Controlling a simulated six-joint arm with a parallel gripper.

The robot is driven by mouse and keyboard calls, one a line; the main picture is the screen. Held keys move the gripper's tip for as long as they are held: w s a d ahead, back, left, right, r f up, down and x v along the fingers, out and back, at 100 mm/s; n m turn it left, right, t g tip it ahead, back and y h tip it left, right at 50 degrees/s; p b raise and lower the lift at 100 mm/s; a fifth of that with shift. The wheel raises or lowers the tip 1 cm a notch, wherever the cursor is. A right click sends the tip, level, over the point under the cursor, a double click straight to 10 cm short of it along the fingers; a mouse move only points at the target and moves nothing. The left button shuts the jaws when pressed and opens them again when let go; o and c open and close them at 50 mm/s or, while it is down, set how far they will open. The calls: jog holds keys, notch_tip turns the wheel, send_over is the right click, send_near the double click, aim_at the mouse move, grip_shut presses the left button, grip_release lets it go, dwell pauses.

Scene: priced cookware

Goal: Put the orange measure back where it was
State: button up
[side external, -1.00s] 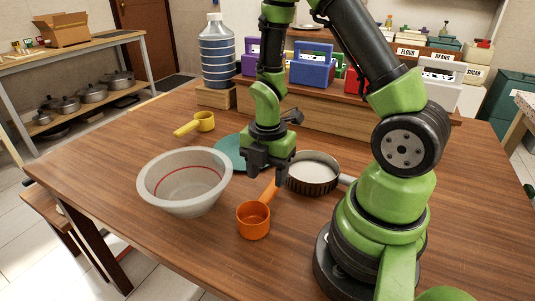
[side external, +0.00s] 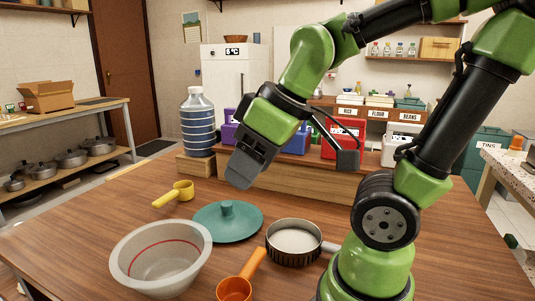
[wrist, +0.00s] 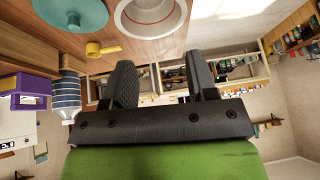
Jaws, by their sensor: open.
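The orange measure (side external: 234,289) stands on the wooden table at the front, cut off by the lower edge of the side view. Its handle (side external: 254,262) points up and right, towards the pan. My gripper (side external: 240,174) is high above the table, behind the measure and apart from it. In the wrist view my gripper (wrist: 162,78) shows two spread fingers with nothing between them. The orange measure is not visible in the wrist view.
A grey bowl (side external: 128,262) stands left of the measure, a pan of white contents (side external: 294,241) to its right. Behind are a teal lid (side external: 228,225) and a yellow measure (side external: 183,190). A blue-banded bottle (side external: 197,125) and coloured boxes line the back.

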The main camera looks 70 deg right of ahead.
jog(key=s+m, duration=0.1)
jog(key=s+a+r+m+t, duration=0.1)
jog(key=m, duration=0.1)
jog(key=s+r+m, duration=0.1)
jog(key=shift+s+a+r+m+t+y, duration=0.1)
jog(key=shift+a+r+m+t+y, duration=0.2)
jog(key=shift+a+y, duration=0.1)
